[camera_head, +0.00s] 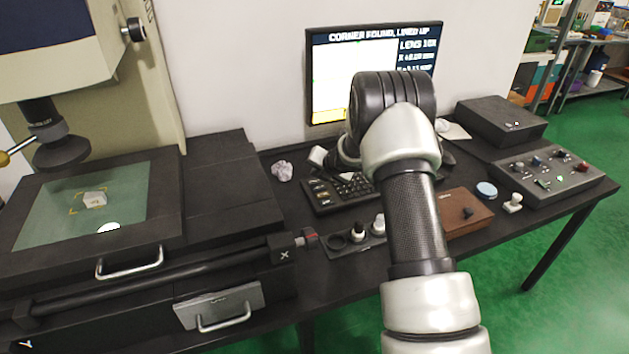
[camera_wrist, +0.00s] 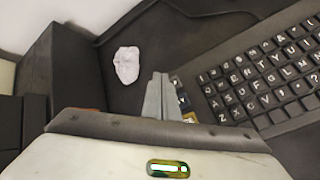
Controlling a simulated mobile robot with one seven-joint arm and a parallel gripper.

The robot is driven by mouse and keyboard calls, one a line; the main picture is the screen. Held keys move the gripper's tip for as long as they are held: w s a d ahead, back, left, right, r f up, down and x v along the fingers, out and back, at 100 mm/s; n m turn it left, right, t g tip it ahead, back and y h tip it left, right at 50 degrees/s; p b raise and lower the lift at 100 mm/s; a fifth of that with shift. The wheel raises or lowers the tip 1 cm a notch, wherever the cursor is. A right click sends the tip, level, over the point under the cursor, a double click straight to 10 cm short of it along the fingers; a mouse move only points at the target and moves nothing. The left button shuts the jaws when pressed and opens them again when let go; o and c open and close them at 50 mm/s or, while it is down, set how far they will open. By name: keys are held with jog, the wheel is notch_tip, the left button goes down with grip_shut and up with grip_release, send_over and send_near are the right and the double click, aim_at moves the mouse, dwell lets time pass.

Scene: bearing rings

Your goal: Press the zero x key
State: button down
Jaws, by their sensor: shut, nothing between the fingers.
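The black keyboard (camera_head: 349,196) lies on the bench below the monitor, partly hidden by my arm. It also shows in the wrist view (camera_wrist: 272,117), with its letter keys at the right. At its left end is a column of larger keys with yellowish marks (camera_head: 321,191); their labels are too small to read, so I cannot tell which is the zero x key. My gripper (camera_wrist: 162,78) is shut and empty, its fingertips over the keyboard's left end, covering part of that column in the wrist view. I cannot tell whether it touches a key.
The monitor (camera_head: 326,85) reads "CORNER FOUND, LINED UP". A crumpled white piece (camera_head: 282,171) lies left of the keyboard. The measuring stage (camera_head: 167,215) stands at the left. A holder (camera_head: 338,242), a brown box (camera_head: 470,222) and a control panel (camera_head: 575,183) also crowd the bench.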

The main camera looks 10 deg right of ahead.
aim_at(316, 184)
notch_tip(316, 184, up, 5)
jog(key=p, duration=0.4)
jog(key=shift+p, duration=0.3)
